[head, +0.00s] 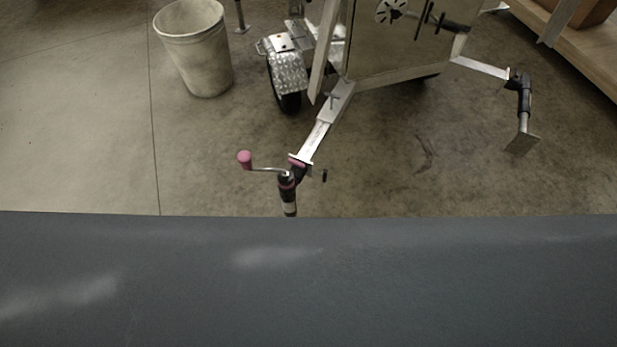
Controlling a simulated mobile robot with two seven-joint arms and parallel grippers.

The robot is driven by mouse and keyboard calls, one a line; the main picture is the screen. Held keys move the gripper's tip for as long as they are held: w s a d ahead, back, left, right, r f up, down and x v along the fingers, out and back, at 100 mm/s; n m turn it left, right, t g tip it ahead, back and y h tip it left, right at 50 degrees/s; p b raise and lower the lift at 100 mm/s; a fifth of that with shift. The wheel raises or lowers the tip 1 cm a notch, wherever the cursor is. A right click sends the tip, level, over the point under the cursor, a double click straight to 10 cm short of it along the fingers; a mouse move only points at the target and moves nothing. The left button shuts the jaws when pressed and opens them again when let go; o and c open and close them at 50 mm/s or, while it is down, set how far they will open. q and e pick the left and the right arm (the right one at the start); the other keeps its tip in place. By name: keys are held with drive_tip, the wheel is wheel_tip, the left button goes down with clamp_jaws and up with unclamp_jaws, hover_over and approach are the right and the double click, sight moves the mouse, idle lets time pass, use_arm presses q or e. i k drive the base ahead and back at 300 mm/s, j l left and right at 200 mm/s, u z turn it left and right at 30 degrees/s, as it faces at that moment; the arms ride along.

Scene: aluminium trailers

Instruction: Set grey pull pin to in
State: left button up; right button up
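A trailer with a pale panel body (385,48) stands at the top centre. Its aluminium outrigger arm (322,130) reaches down toward me and ends at a black jack (287,182) with a pink-knobbed crank (245,159). A small dark part (324,175) shows just right of this jack. A second jack (523,95) with a square foot plate hangs at the right. I cannot make out which small part is the grey pull pin or whether it is in or out. Neither of my grippers is in view.
A pale bin (196,50) stands on the concrete floor at the upper left. A diamond-plate fender (289,73) and wheel are left of the trailer body. A wooden shelf (580,50) edges the upper right. A dark grey surface fills the bottom. Floor at the left is clear.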

sight(333, 95)
drive_tip(key=i+l+u, duration=0.2)
drive_tip(key=i+u, duration=0.2)
drive_tip(key=i+l+u, duration=0.35)
drive_tip(key=i, duration=0.05)
